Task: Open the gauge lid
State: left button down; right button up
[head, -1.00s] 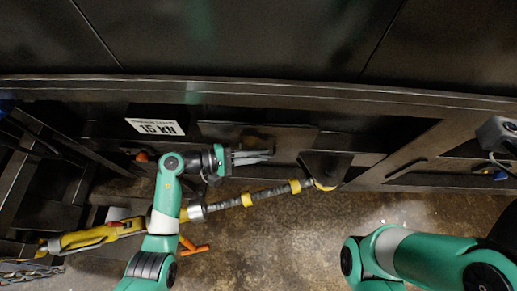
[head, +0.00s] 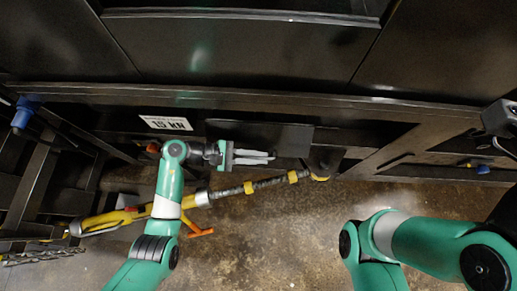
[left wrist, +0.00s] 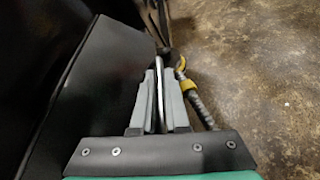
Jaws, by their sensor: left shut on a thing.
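A dark flat panel (head: 275,136), which looks like the gauge lid, is on the black machine front, right of the white "15 kN" label (head: 166,123). My left gripper (head: 253,157) is at the panel's lower edge, its fingers pointing right. In the left wrist view, its two grey fingers (left wrist: 160,100) are closed on a thin pale metal bar, seemingly a lid handle (left wrist: 158,78). A large dark panel (left wrist: 92,80) lies just left of the fingers there. The gauge face is not visible. My right arm shows at the lower right, but its gripper is out of view.
A grey flexible hose with yellow bands (head: 265,183) runs just below the left gripper. A yellow tool (head: 110,220) and an orange handle (head: 200,231) lie near my left arm. A grey box (head: 500,118) sticks out at right. The concrete floor (head: 285,235) is mostly clear.

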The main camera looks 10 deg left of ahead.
dwell(0.3)
pick_arm(q)
jog(key=c, duration=0.9)
grip_release()
jog(key=p+v, duration=0.1)
jog(key=v, duration=1)
jog(key=shift+a+r, duration=0.1)
jog(key=shift+a, duration=0.2)
